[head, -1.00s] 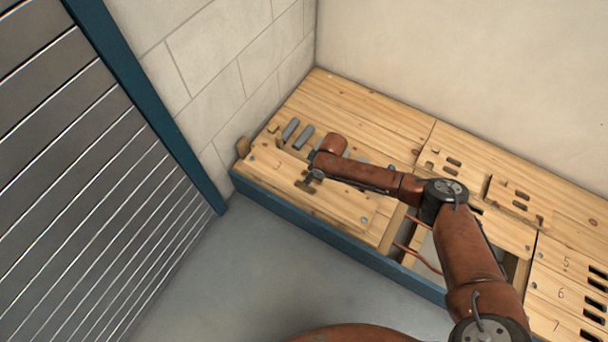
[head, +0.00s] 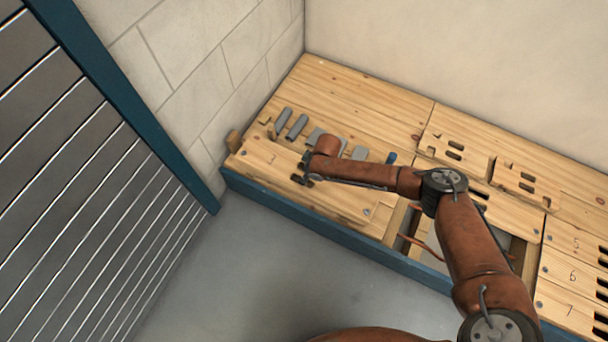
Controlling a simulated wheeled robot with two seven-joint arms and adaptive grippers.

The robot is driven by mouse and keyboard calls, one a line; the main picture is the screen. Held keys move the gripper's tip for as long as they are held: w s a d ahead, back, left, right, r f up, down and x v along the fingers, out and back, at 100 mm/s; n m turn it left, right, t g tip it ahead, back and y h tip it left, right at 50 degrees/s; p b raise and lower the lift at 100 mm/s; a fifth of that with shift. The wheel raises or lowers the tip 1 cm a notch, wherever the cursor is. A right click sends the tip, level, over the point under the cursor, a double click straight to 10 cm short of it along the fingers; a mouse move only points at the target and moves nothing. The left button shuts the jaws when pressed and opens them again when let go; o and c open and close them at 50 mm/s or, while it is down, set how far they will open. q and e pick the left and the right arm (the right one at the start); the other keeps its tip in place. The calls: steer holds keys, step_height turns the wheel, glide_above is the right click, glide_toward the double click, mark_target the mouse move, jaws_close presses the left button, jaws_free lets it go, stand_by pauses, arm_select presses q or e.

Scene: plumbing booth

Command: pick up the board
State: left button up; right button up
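A light wooden board (head: 343,203) with a dark mark near its left end lies at the front left of the low wooden platform, along the blue front edge. My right gripper (head: 302,178) is over the middle of this board, its dark fingers small and partly hidden by the wrist. I cannot tell whether the fingers are open, shut or holding the board's edge. My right arm crosses part of the board's back edge. My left gripper is not in view.
Several grey bars (head: 297,127) lie behind the board. Numbered slotted boards (head: 577,265) are at the right. An opening with copper pipes (head: 428,250) lies under my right arm. A block wall and slatted shutter (head: 75,200) stand at the left. The grey floor in front is clear.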

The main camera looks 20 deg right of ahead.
steer(key=shift+r, duration=0.1)
steer(key=shift+c, duration=0.3)
jaws_close()
stand_by(0.4)
steer(key=shift+w, duration=0.1)
